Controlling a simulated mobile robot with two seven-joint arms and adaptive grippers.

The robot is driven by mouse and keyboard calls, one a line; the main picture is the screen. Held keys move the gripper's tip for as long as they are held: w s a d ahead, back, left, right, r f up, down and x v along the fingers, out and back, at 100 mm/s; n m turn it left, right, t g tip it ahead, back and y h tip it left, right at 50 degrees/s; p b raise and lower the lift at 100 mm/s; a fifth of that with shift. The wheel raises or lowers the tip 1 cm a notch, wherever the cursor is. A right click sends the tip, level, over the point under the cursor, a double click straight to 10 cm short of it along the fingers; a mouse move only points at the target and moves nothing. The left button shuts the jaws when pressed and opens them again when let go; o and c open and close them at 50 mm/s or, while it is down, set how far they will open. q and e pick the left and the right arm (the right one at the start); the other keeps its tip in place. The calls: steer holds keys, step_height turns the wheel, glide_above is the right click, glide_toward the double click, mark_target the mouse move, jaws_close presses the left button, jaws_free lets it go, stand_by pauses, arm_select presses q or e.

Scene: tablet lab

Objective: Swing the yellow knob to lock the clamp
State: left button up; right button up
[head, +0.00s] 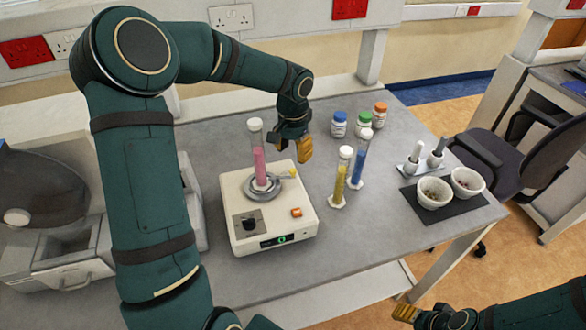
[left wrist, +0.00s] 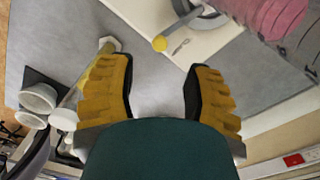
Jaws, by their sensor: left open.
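The yellow knob (head: 292,173) sits at the end of a short lever on the right side of the round grey clamp (head: 262,186), on top of a white stirrer-like machine (head: 243,223). A tube with pink liquid (head: 259,158) stands upright in the clamp. My left gripper (head: 305,150) is just behind and above the knob, apart from it. In the left wrist view the knob (left wrist: 160,43) lies beyond the open, empty yellow fingers (left wrist: 160,95). My right gripper (head: 404,312) shows at the bottom right edge, away from the machine; its jaw state is unclear.
Tubes with yellow (head: 340,182) and blue liquid (head: 358,165) stand right of the machine. Several capped jars (head: 364,121) stand behind. Two white mortars (head: 433,193) rest on a dark mat at right. Bare table lies in front of the tubes.

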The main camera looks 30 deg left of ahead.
mark_target(293, 170)
arm_select(q)
step_height(293, 170, down, 7)
steer(key=shift+f, duration=0.1)
steer(key=shift+o, duration=0.2)
jaws_close()
